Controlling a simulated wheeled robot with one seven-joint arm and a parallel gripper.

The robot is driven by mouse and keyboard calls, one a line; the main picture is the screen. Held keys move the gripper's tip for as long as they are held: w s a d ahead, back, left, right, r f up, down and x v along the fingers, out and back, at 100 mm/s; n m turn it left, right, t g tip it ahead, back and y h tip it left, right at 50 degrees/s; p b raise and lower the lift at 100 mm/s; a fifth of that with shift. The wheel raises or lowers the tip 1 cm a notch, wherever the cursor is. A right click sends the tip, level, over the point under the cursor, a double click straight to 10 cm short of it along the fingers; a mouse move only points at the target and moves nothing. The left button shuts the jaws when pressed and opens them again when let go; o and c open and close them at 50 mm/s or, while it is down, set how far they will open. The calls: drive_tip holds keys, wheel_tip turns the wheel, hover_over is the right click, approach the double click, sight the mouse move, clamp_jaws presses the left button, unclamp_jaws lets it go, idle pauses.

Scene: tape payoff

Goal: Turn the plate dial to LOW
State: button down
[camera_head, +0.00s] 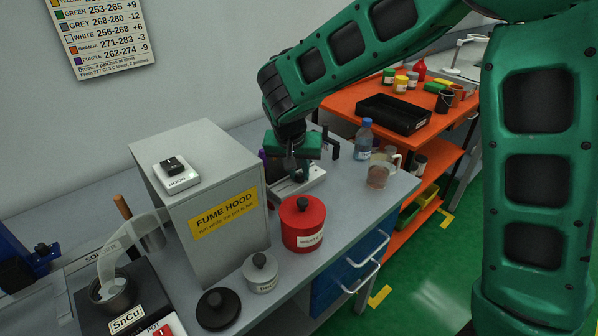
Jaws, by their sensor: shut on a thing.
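My gripper (297,172) points down over a pale, low plate unit (313,183) on the grey bench, to the right of the fume hood. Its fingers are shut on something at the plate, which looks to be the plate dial. The fingers and the green gripper body hide the dial, so its pointer, its marks and its setting cannot be read. A dark upright post stands at the plate's right end.
The grey fume hood (222,160) stands close to the left of my gripper. A red lidded pot (302,232) is in front. A blue-capped bottle (363,140) and a beaker (378,176) stand to the right. An orange cart (350,98) is behind.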

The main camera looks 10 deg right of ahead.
drive_tip(key=shift+w+r+m, duration=0.15)
drive_tip(key=shift+w+m, duration=0.05)
drive_tip(key=shift+m, duration=0.3)
drive_tip(key=c, duration=1.9)
unclamp_jaws()
drive_tip(key=shift+o, duration=0.2)
drive_tip(key=shift+s, duration=0.1)
drive_tip(key=v, duration=1)
drive_tip(key=shift+a+r, duration=0.2)
drive_tip(key=shift+r, duration=0.1)
